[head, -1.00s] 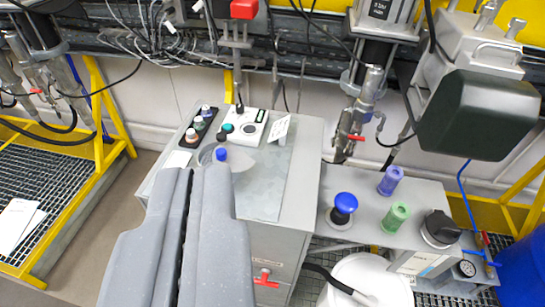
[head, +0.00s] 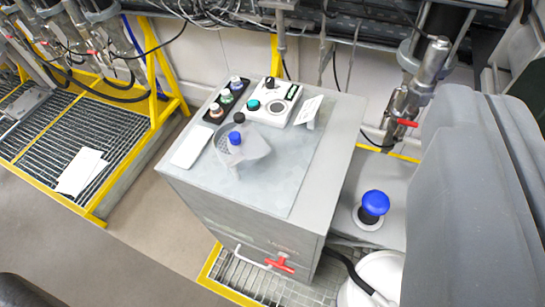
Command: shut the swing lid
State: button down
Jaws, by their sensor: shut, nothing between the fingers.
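A small pale grey plate with a blue knob (head: 235,138), which looks like the swing lid (head: 250,151), lies on top of the grey cabinet (head: 285,175). It sits over or beside a round perforated grey part (head: 222,146); I cannot tell exactly how much of that it covers. My gripper (head: 475,100) is a large grey shape at the right of the head view. Its fingers are shut together, with only a dark seam between them. It is empty and well to the right of the lid, apart from it in the picture.
A black tray of small bottles (head: 226,98), a white instrument (head: 268,104), a white card (head: 308,112) and a white pad (head: 192,146) surround the lid. A blue mushroom knob (head: 375,203) stands right of the cabinet. A red-handled valve (head: 280,263) is below. Yellow railing stands left.

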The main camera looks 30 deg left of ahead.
jog(key=w+d+f+n+t+h+b, duration=0.1)
jog(key=w+d+f+n+t+h, duration=0.1)
jog(key=w+d, duration=0.35)
jog(key=w+a+f+n+t+y+b, duration=0.35)
jog(key=w+f+n, duration=0.55)
jog(key=w+n, duration=0.35)
jog(key=s+a+f+n+g+y+b, duration=0.1)
jog(key=a+f+n+g+y, duration=0.2)
jog(key=f, duration=0.7)
jog(key=s+a+f+n+g+y+b, duration=0.1)
jog(key=s+a+f+n+g+y, duration=0.1)
jog(key=f+n+y, duration=0.3)
jog(key=s+a+f+n+g+y, duration=0.1)
jog(key=a+f+n+g+y, duration=0.3)
jog(key=f, duration=1)
jog(key=shift+s+a+f+n+g+y+b, duration=0.1)
jog(key=shift+f+n+g+y+b, duration=0.15)
jog(key=shift+n, duration=0.3)
jog(key=shift+s+f+n+g+y+b, duration=0.1)
jog(key=shift+n+g+y+b, duration=0.15)
jog(key=shift+n, duration=0.25)
jog(key=shift+w+a, duration=0.2)
jog(key=shift+a, duration=0.35)
jog(key=b+x, duration=0.1)
jog(key=x, duration=1.2)
